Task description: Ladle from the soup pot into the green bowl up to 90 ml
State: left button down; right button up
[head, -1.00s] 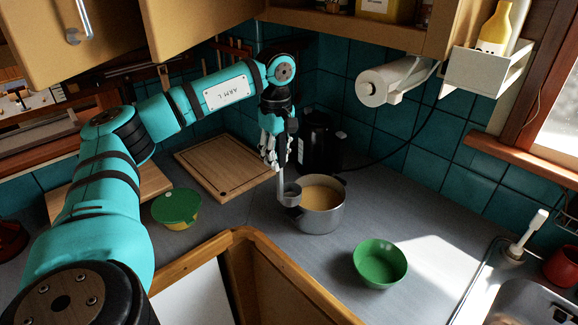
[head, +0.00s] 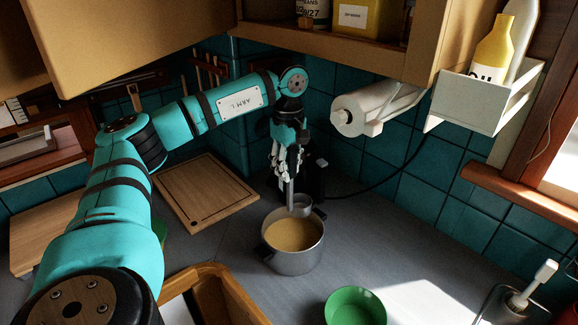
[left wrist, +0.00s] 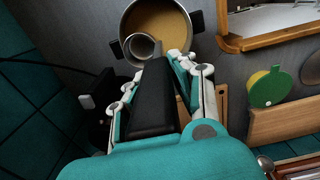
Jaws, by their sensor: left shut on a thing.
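The grey soup pot (head: 291,262) stands on the counter, partly filled with tan soup (head: 293,234); it also shows in the left wrist view (left wrist: 186,44). My left gripper (head: 287,172) is shut on the upright handle of a grey ladle (head: 302,207). In the left wrist view the ladle's cup (left wrist: 143,48) overlaps the pot's rim and part of its opening. It appears above the soup; I cannot tell its exact height or see soup inside it. The green bowl (head: 354,309) stands on the counter right of the pot, cut off by the bottom edge, and looks empty. My right gripper is out of view.
A cutting board (head: 206,190) lies left of the pot. A black appliance (head: 316,178) stands behind the gripper, near the tiled wall. A paper towel roll (head: 372,105) hangs at right. A green-lidded container (left wrist: 266,88) shows in the left wrist view. Counter between pot and bowl is clear.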

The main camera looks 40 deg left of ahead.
pick_arm(q)
jog(key=f+b, duration=0.1)
jog(key=f, duration=0.1)
jog(key=f+b, duration=0.4)
jog(key=shift+s+f, duration=0.2)
jog(key=shift+s, duration=0.25)
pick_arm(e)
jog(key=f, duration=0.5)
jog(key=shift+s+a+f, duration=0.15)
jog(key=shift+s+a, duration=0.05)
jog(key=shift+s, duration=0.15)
pick_arm(q)
jog(key=shift+f, duration=0.1)
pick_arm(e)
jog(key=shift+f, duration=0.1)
pick_arm(q)
jog(key=shift+f+b, duration=0.85)
jog(key=shift+f, duration=0.3)
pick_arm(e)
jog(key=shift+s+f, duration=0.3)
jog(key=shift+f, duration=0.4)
pick_arm(q)
jog(key=shift+f, duration=0.1)
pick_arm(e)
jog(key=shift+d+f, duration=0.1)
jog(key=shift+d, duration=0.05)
